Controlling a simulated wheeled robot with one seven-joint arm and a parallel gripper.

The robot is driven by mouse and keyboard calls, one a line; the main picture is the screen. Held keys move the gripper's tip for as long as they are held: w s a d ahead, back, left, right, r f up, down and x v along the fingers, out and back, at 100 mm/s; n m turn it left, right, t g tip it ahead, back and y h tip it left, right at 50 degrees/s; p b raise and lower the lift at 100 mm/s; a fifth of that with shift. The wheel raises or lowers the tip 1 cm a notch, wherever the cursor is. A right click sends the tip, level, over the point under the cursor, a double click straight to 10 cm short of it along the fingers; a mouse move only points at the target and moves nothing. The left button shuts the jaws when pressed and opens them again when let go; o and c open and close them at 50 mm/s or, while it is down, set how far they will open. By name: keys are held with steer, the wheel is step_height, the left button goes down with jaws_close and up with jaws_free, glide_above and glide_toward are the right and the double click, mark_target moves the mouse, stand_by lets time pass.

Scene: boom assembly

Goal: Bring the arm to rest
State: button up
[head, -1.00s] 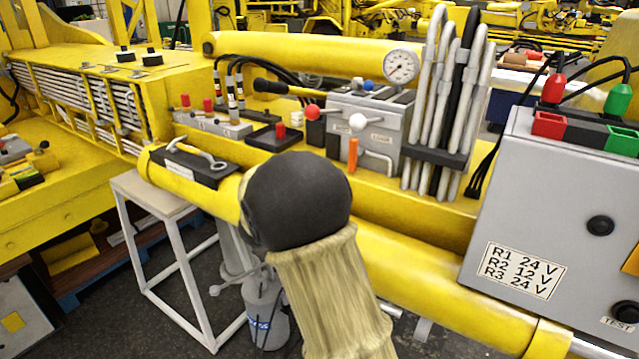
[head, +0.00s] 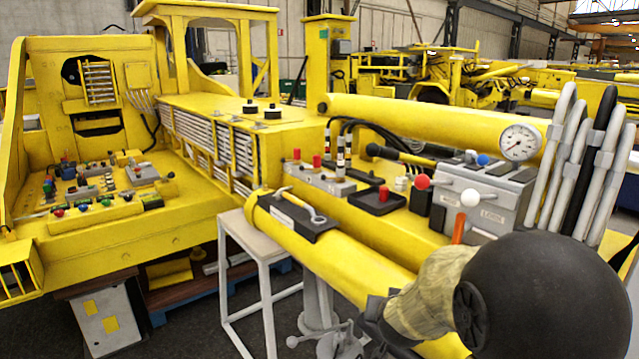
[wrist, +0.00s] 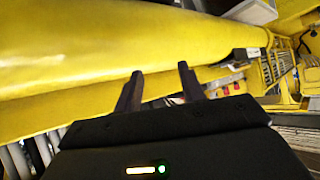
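My arm's black rounded joint and beige sleeve fill the lower right of the head view. My gripper (wrist: 160,88) shows in the wrist view with its two dark fingers apart and nothing between them. A large yellow cylinder (wrist: 70,45) lies beyond the fingers. In the head view the dark end of my arm is low in the middle, in front of the yellow boom tube (head: 350,252); its fingers cannot be made out there.
A grey valve block (head: 485,198) with levers and a pressure gauge (head: 519,142) stand behind my arm. Grey and black hoses (head: 585,165) rise at the right. A wrench (head: 300,205) lies on a black tray on the tube. A grey stand (head: 262,260) is below.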

steer(key=s+f+n+g, duration=0.1)
steer(key=s+f+g, duration=0.2)
steer(key=s, duration=0.7)
steer(key=s+f+n+g+y, duration=0.1)
steer(key=s+f+g, duration=0.3)
steer(key=s, duration=0.7)
steer(key=shift+s+f+n+g+y, duration=0.15)
steer(key=shift+f+n+g+y, duration=0.15)
steer(key=shift+n+g, duration=0.15)
